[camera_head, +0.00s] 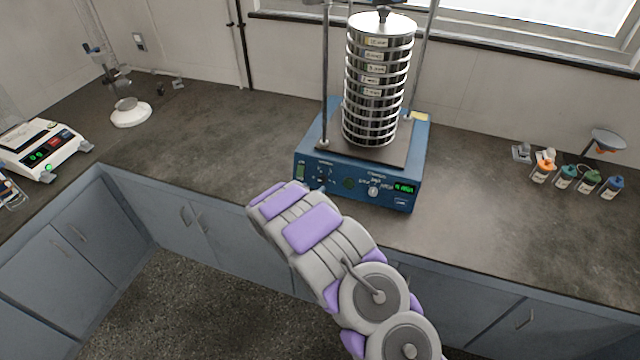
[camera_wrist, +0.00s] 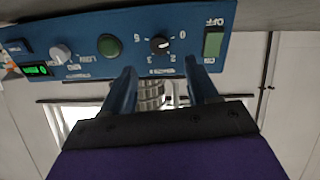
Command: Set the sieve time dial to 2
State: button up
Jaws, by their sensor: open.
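The sieve shaker (camera_head: 350,195) is a blue box with a stack of steel sieves (camera_head: 377,85) on top. In the wrist view, its front panel (camera_wrist: 85,62) appears upside down. The black time dial (camera_wrist: 159,44) has a white mark and printed numbers around it; I cannot tell exactly which number the mark indicates. My gripper (camera_wrist: 162,68) is open and empty, its two fingers pointing at the panel on either side of the dial's lower part in that view. The fingers look apart from the dial. In the head view my arm reaches the panel's left part, and the fingers are mostly hidden.
The panel also has a green rocker switch (camera_wrist: 213,45), a round green button (camera_wrist: 110,45), a white knob (camera_wrist: 61,54) and a lit green display (camera_wrist: 35,71). Small bottles (camera_head: 588,182) stand at right; a balance (camera_head: 42,148) stands at left.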

aim_at(321, 180)
jog(key=b+x, duration=0.1)
jog(key=x, duration=0.7)
jog(key=shift+w+d+f, duration=0.1)
jog(key=shift+w+f, duration=0.15)
jog(key=shift+w, duration=0.1)
jog(key=c, duration=1)
